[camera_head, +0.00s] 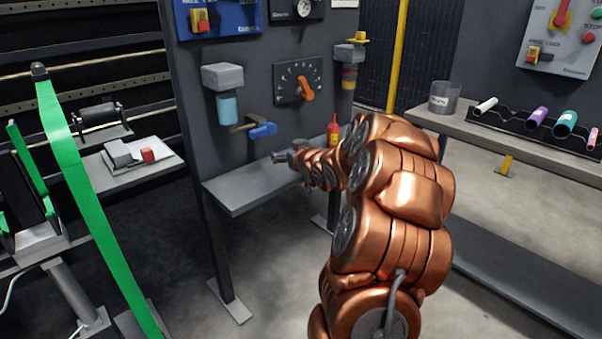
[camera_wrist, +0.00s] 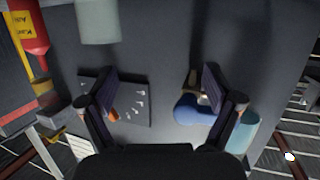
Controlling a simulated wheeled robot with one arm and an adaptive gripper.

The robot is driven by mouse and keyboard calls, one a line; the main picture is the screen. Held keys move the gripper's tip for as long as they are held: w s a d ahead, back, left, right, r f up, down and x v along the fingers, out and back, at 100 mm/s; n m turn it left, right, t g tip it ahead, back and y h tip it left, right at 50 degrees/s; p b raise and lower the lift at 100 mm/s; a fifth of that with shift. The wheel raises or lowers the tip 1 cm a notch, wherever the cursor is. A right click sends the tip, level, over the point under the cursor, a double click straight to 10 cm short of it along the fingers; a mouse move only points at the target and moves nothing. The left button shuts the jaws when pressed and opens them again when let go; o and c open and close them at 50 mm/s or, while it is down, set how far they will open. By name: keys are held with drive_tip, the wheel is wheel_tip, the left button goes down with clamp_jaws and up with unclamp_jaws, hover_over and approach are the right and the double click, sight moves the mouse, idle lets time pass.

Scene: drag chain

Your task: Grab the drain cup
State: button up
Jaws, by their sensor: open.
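A grey translucent cup (camera_head: 445,97) with a small white label stands upright on the right bench, well to the right of my gripper. Its label is too small to read. In the wrist view a pale cylinder (camera_wrist: 98,20), like a cup, is cut off by the top edge; I cannot tell which of these is the drain cup. My gripper (camera_head: 280,157) is over the small shelf by the dark panel. In the wrist view my gripper (camera_wrist: 160,85) is open, with nothing between its fingers.
A blue valve handle (camera_head: 262,131), a cyan filter bowl (camera_head: 228,109) and an orange knob (camera_head: 306,88) project from the panel near my gripper. A red bottle (camera_head: 333,132) stands close to my arm. A rack of coloured tubes (camera_head: 520,122) sits beside the grey cup.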

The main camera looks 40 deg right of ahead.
drive_tip(key=d+f+t+b, duration=0.1)
drive_tip(key=d, duration=0.2)
drive_tip(key=d+f+t+b, duration=0.1)
drive_tip(key=d+f+b, duration=0.1)
drive_tip(key=d, duration=0.1)
drive_tip(key=d+f+h+b, duration=0.1)
drive_tip(key=d+f, duration=0.1)
drive_tip(key=d, duration=0.1)
drive_tip(key=shift+s+d+t, duration=0.25)
drive_tip(key=shift+s+t, duration=0.1)
drive_tip(key=shift+t, duration=0.05)
drive_tip(key=shift+b+x, duration=0.5)
drive_tip(key=shift+x, duration=0.25)
drive_tip(key=x, duration=0.2)
drive_tip(key=b+x, duration=0.1)
drive_tip(key=shift+a+r, duration=0.1)
drive_tip(key=shift+a, duration=0.2)
drive_tip(key=shift+x, duration=0.8)
drive_tip(key=c, duration=1.2)
drive_tip(key=shift+r, duration=0.2)
